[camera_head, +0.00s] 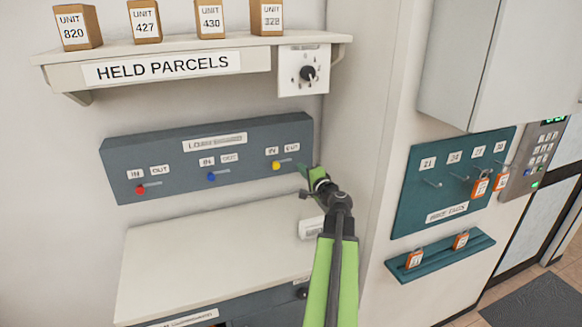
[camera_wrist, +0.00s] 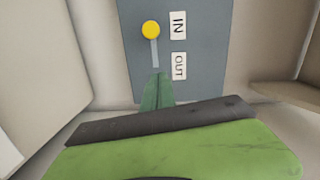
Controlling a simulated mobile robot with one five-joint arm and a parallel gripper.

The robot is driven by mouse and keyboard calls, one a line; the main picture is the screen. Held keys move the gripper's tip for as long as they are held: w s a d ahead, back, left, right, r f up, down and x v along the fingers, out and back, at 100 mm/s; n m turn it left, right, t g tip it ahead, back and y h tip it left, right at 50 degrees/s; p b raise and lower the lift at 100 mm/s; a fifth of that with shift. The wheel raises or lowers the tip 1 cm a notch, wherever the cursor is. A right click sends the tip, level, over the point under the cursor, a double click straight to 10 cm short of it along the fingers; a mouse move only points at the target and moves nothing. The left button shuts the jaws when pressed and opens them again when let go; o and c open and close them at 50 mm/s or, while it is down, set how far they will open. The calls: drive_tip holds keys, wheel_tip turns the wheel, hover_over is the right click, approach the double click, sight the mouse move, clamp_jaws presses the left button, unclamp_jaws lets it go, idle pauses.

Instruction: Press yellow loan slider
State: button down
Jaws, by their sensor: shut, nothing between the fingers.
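The yellow slider knob (camera_head: 276,166) is on the right end of the grey loan panel (camera_head: 240,135) on the wall. It sits at the IN end of its short slot, and the OUT label is at the other end. In the wrist view the yellow knob (camera_wrist: 151,29) is beside the IN label (camera_wrist: 178,25), with the slot running towards my fingers. My gripper (camera_head: 303,170) is shut and empty, just right of the yellow slider near the OUT end. Its green fingertip (camera_wrist: 160,80) is below the slot in the wrist view, apart from the knob.
A red slider (camera_head: 140,190) and a blue slider (camera_head: 211,177) are further left on the panel. The held parcels shelf (camera_head: 200,65) with a dial box (camera_head: 304,72) is above. A pale counter (camera_head: 200,255) lies below. A wall corner is close on the right.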

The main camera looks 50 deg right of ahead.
drive_tip(key=v, duration=0.5)
drive_tip(key=shift+s+a, duration=0.15)
drive_tip(key=shift+a, duration=0.1)
